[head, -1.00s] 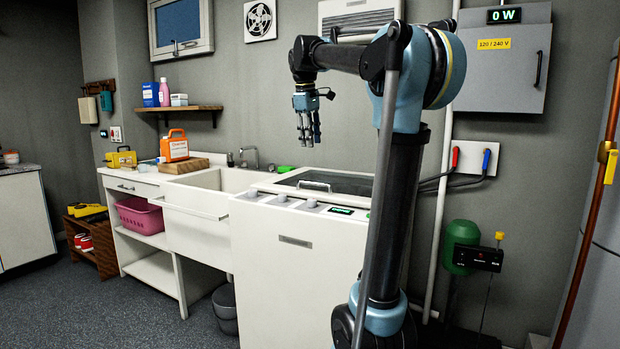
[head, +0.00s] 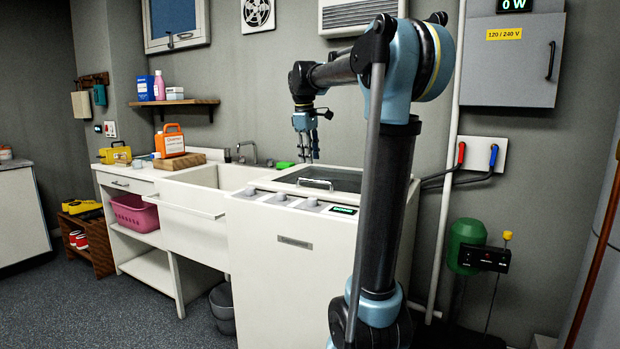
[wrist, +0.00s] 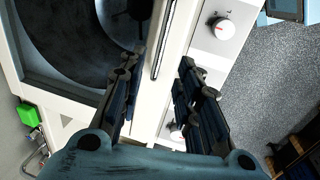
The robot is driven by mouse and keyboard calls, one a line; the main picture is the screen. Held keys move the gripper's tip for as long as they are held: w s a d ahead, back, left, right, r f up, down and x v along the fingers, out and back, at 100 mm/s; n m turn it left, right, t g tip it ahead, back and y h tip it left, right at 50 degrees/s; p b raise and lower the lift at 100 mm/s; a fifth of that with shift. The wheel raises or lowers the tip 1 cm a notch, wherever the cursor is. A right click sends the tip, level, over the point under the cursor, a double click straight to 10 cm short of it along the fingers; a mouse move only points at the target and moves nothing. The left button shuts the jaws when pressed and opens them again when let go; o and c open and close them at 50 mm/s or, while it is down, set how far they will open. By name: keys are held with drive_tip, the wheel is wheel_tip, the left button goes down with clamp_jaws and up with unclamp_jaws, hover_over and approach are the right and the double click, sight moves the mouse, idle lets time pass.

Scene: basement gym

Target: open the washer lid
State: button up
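The white washer (head: 290,262) stands right of the sink. Its lid (head: 345,181) is shut, a dark panel in a pale frame, with a light bar handle (head: 315,184) at the front edge. My arm hides the lid's right side. My gripper (head: 307,155) is above the lid's left part, pointing down. In the wrist view my gripper (wrist: 158,85) has its two dark fingers apart with nothing held. The handle (wrist: 163,42) shows between and beyond the fingertips, and the dark lid glass (wrist: 80,45) lies to their left. I cannot tell the height gap to the handle.
Washer knobs (head: 281,197) and a lit green display (head: 344,210) line the front panel. The sink (head: 200,196) adjoins on the left, with a faucet (head: 247,153) behind. A green object (head: 283,165) lies near the lid's back left. Hoses (head: 470,178) run on the wall at right.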

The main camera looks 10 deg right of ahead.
drive_tip(key=f, duration=0.2)
drive_tip(key=w+f, duration=0.1)
drive_tip(key=f, duration=0.2)
drive_tip(key=d+f, duration=0.1)
drive_tip(key=f, duration=0.2)
drive_tip(key=shift+w, duration=0.15)
drive_tip(key=shift+a, duration=0.1)
clamp_jaws()
